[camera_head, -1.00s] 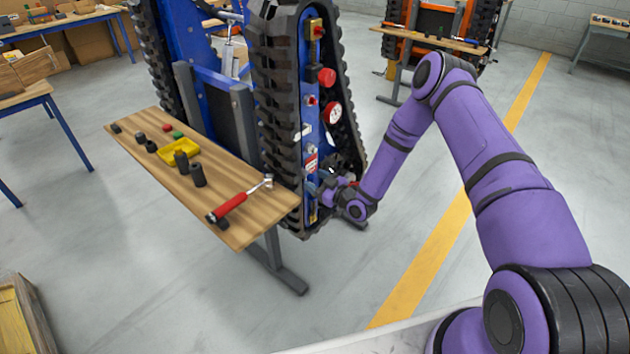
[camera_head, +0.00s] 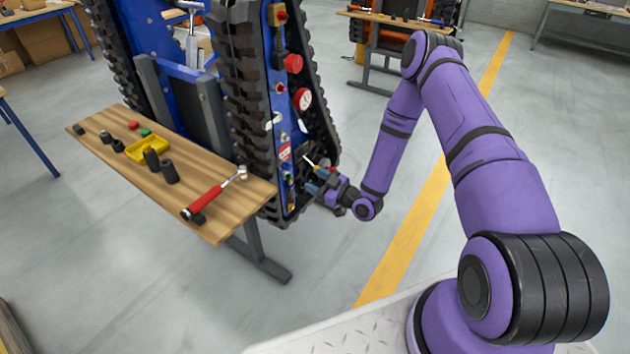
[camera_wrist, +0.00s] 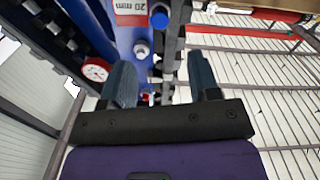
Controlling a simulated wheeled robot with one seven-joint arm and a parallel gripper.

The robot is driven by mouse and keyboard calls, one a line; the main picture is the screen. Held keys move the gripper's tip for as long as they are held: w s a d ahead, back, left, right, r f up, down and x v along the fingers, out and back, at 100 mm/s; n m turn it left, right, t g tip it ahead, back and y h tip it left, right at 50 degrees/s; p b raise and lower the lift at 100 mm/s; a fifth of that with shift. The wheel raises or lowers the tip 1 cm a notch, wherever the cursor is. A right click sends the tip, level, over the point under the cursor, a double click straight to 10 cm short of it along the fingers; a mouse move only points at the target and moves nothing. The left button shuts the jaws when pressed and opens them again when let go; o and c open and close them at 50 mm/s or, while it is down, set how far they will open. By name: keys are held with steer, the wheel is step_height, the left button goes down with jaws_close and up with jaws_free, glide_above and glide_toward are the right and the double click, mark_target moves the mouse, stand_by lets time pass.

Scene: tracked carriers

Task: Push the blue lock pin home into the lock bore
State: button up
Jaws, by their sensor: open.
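The blue lock pin (camera_wrist: 159,17) shows in the wrist view as a round blue end at the top, just right of the "20 mm" label (camera_wrist: 131,10). I cannot make out the pin or the lock bore in the head view. My gripper (camera_wrist: 162,84) is open and empty, its two fingers apart, with the pin beyond the fingertips and not touched. In the head view my gripper (camera_head: 314,186) is beside the lower part of the blue carrier's panel (camera_head: 285,150), a little to its right.
The carrier's black track (camera_head: 243,110) stands left of the panel. A red gauge (camera_head: 303,98) sits higher up. A wooden bench (camera_head: 228,212) holding a red-handled tool (camera_head: 208,197) is at left.

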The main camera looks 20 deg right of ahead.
mark_target(289, 168)
steer(key=c, duration=0.7)
steer(key=shift+m, duration=0.6)
jaws_close()
steer(key=shift+w+a+m, duration=0.8)
steer(key=shift+w+m, duration=0.3)
steer(key=shift+m, duration=1.85)
steer(key=shift+w+a+m, duration=0.8)
steer(key=shift+w+m, duration=0.35)
steer(key=shift+m, duration=1.75)
steer(key=shift+w+a+m, duration=0.8)
steer(key=shift+w+m, duration=0.3)
steer(key=shift+m, duration=1.85)
